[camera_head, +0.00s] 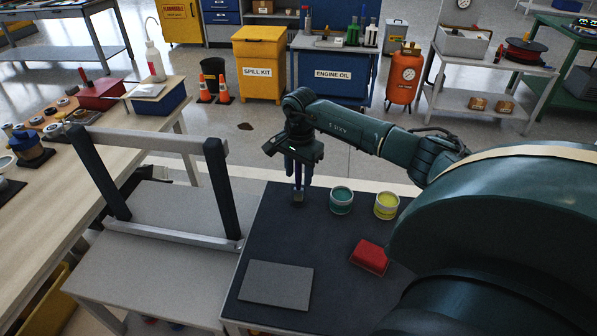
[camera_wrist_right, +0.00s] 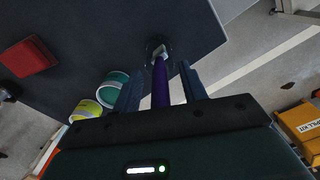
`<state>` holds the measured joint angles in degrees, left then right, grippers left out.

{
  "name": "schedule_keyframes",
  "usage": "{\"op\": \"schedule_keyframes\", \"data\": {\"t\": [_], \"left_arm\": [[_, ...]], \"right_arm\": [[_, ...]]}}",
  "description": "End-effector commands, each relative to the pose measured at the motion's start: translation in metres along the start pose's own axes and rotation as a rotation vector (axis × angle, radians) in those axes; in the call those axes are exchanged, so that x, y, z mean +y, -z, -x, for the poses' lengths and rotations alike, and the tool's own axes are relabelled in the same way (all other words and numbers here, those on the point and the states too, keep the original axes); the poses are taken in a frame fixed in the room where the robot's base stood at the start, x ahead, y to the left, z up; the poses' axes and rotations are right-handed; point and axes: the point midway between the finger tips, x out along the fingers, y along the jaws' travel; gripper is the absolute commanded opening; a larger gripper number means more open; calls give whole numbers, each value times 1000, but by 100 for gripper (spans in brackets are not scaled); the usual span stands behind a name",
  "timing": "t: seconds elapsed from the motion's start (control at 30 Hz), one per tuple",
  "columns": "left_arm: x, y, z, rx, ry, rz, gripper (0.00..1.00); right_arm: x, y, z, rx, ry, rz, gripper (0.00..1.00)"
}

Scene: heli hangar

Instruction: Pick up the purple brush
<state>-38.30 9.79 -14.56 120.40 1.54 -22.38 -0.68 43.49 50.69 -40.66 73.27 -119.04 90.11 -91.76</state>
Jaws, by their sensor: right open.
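In the right wrist view the purple brush (camera_wrist_right: 160,85) shows as a purple handle between the two fingers of my right gripper (camera_wrist_right: 160,88). Its far end meets a small dark round piece on the dark mat. The fingers are open, with a gap on both sides of the handle. In the head view my right gripper (camera_head: 298,180) points down over the back left part of the dark tabletop (camera_head: 300,230). The brush is mostly hidden by the fingers there. My left gripper is not in view.
A green paint can (camera_head: 341,200) and a yellow paint can (camera_head: 386,205) stand right of the gripper. A red block (camera_head: 369,256) and a flat grey plate (camera_head: 276,285) lie nearer. A metal frame (camera_head: 150,145) stands on the left.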

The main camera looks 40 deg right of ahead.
Motion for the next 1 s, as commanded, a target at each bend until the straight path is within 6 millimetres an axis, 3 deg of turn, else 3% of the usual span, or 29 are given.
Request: {"op": "schedule_keyframes", "data": {"t": [0.07,0.6,0.87,1.0], "left_arm": [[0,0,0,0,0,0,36],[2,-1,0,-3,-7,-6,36],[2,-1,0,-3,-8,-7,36],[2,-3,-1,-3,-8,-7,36]], "right_arm": [[0,0,0,0,0,0,42],[0,0,0,0,0,0,0],[0,0,1,0,0,0,0],[-1,0,11,0,2,0,0]]}}
